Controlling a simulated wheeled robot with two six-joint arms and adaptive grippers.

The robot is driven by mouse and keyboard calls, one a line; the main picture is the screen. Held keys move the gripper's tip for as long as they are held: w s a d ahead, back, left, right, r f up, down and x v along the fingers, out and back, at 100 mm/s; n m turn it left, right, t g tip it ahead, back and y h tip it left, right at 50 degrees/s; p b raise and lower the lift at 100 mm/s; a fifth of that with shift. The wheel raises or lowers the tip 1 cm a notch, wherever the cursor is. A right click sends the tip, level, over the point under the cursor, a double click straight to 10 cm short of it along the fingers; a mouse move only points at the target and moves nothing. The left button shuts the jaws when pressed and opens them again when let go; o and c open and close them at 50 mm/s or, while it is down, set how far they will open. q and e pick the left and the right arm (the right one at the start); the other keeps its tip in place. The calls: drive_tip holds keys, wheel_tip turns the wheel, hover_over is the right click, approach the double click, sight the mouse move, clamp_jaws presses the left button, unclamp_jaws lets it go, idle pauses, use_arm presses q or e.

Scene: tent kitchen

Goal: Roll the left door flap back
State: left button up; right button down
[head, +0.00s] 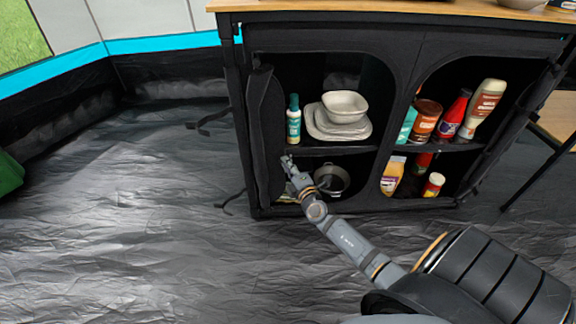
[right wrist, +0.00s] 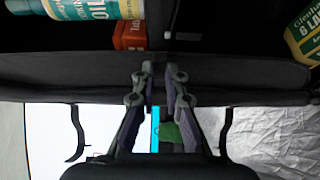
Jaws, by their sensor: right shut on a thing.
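The black cupboard (head: 397,37) has two arched openings. The left door flap (head: 262,125) is a black fabric strip standing along the left side of the left opening, which is uncovered. My right gripper (head: 287,160) reaches to the flap at about the level of the middle shelf. In the right wrist view the flap is a dark band (right wrist: 70,72) across the picture, and my right gripper (right wrist: 160,72) is shut on its edge. The exact grip on the dark cloth is hard to make out. My left gripper is out of view.
A green-and-white bottle (head: 293,120) and stacked pale dishes (head: 345,108) stand on the left shelf. A dark pot (head: 332,179) is below, close to my right gripper. Sauce bottles (head: 484,106) fill the right side. The groundsheet (head: 130,220) at left is clear.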

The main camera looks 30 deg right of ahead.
drive_tip(key=w+a, duration=0.2)
drive_tip(key=a, duration=0.1)
drive_tip(key=shift+w+a, duration=0.1)
drive_tip(key=shift+a, duration=0.4)
drive_tip(key=shift+w, duration=0.1)
drive_tip(key=c, duration=1.4)
unclamp_jaws()
drive_tip(key=shift+w+a, duration=0.1)
drive_tip(key=shift+a, duration=0.05)
drive_tip(key=s+a, duration=0.1)
drive_tip(key=s, duration=1.1)
drive_tip(key=shift+a, duration=0.4)
